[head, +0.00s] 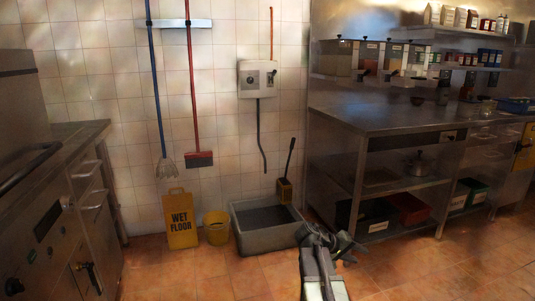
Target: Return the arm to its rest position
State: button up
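My arm rises from the bottom edge of the head view, right of centre, with pale grey links. At its end is my dark gripper (340,243), low in the picture in front of the floor and close to the right end of the grey basin in the picture. Its fingers are small and dark, so I cannot tell whether they are apart or together. I see no object held in it, though the space between the fingers is not clear.
A grey floor basin (268,238), yellow bucket (216,235) and wet floor sign (181,220) stand along the tiled wall. A steel counter (400,121) with lower shelves is on the right, steel cooking equipment (50,235) on the left. Tiled floor (200,275) between is open.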

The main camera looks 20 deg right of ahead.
jog(key=w+a+f+n+t+y, duration=0.1)
jog(key=a+f+y, duration=0.15)
jog(key=a, duration=0.85)
jog(key=w+a+f+n+t+y, duration=0.15)
jog(key=a+f, duration=0.25)
jog(key=a, duration=0.6)
jog(key=s+a+f+g+y, duration=0.1)
jog(key=s+a+y, duration=0.15)
jog(key=a, duration=0.35)
jog(key=s+a+f+y+p, duration=0.1)
jog(key=s+a+y, duration=0.15)
jog(key=a, duration=0.35)
jog(key=s+a+f+g+y, duration=0.1)
jog(key=s+a+y, duration=0.15)
jog(key=a, duration=0.35)
notch_tip(320, 180, up, 36)
jog(key=p, duration=3.5)
jog(key=shift+f+n, duration=0.25)
jog(key=shift+n, duration=0.1)
jog(key=shift+d, duration=0.1)
